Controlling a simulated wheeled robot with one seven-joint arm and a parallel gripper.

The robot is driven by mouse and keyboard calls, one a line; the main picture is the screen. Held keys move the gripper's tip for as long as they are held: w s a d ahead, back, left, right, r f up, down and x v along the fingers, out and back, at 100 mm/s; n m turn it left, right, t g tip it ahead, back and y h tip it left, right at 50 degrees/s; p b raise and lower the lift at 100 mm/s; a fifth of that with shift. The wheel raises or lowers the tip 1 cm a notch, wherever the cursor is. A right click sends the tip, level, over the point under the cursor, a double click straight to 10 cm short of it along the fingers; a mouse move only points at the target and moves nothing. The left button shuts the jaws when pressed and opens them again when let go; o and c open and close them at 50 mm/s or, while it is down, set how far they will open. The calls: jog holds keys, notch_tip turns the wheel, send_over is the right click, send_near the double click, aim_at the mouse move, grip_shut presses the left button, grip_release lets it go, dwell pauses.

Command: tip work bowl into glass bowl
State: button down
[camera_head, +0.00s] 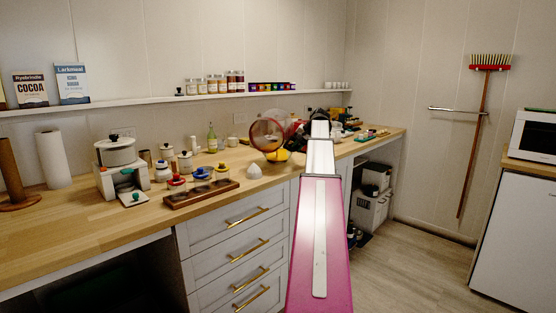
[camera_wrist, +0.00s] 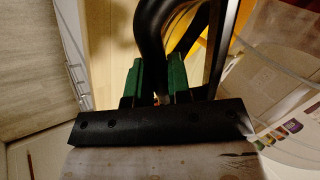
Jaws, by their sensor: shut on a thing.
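The work bowl (camera_head: 266,135) is a see-through tub with a reddish rim, held tilted on its side above the counter in the head view. In the wrist view, the green fingers of my gripper (camera_wrist: 157,72) are shut on a thick black curved handle (camera_wrist: 150,30), which appears to be the work bowl's. In the head view my gripper is largely hidden behind my pink arm. A yellow bowl shape (camera_head: 279,155) sits just below the work bowl; it may be the glass bowl with yellow contents. I cannot tell what is inside the work bowl.
A white dome-shaped thing (camera_head: 254,171) stands just left of the yellow shape. A wooden tray (camera_head: 201,194) and jars with coloured lids (camera_head: 201,174) are further left. A shelf (camera_head: 150,102) with jars runs along the wall. Small things crowd the counter's right end.

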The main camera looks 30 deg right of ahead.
jog(key=shift+r+g, duration=0.1)
jog(key=shift+g, duration=0.2)
dwell(0.5)
jog(key=shift+r+y, duration=0.15)
jog(key=shift+y, duration=0.35)
